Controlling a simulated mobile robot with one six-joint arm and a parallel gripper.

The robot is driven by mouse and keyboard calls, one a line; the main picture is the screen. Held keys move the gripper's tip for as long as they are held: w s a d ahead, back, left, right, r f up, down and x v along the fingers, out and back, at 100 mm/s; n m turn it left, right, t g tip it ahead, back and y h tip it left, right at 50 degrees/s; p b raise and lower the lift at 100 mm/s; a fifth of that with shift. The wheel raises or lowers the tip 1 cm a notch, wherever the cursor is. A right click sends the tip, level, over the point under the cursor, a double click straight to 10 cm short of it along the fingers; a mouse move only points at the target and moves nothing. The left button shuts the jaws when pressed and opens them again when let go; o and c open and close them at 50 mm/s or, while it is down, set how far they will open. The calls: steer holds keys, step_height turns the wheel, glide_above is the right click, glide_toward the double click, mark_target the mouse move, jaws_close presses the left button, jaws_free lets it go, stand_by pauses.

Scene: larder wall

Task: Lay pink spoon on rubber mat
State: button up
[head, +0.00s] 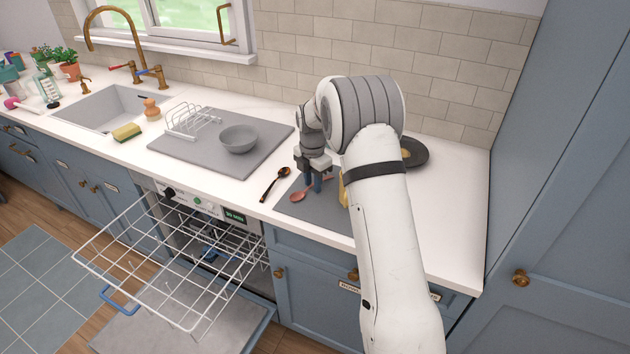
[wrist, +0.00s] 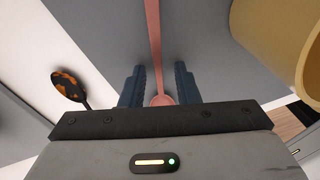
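The pink spoon (head: 299,196) lies on a flat grey mat (head: 325,214) at the front of the counter, right of the dark spoon. In the wrist view the pink spoon (wrist: 154,40) runs down between my fingers, its rounded end close to the gripper body. My gripper (head: 313,186) points down over the spoon. In the wrist view my gripper (wrist: 158,84) is open, with a finger on each side of the spoon and gaps between. My arm hides part of the grey mat. I cannot tell which grey mat is the rubber one.
A dark mottled spoon (head: 273,184) lies left of the mat. A yellow, round-rimmed object (wrist: 275,45) stands close on the right. A larger grey mat (head: 200,154) holds a grey bowl (head: 239,139) and a white rack (head: 192,121). The dishwasher rack (head: 180,265) is pulled out below.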

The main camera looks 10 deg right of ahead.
step_height(320, 180, up, 12)
steer(key=s+r+m, duration=0.5)
steer(key=s, duration=0.2)
steer(key=s+d+f+m+t, duration=0.1)
steer(key=s+m+t, duration=0.2)
steer(key=s+m, duration=1.6)
steer(key=s+b, duration=0.1)
steer(key=s, duration=1.1)
steer(key=shift+d, duration=0.25)
steer(key=shift+w, duration=0.1)
steer(key=shift+a, duration=0.1)
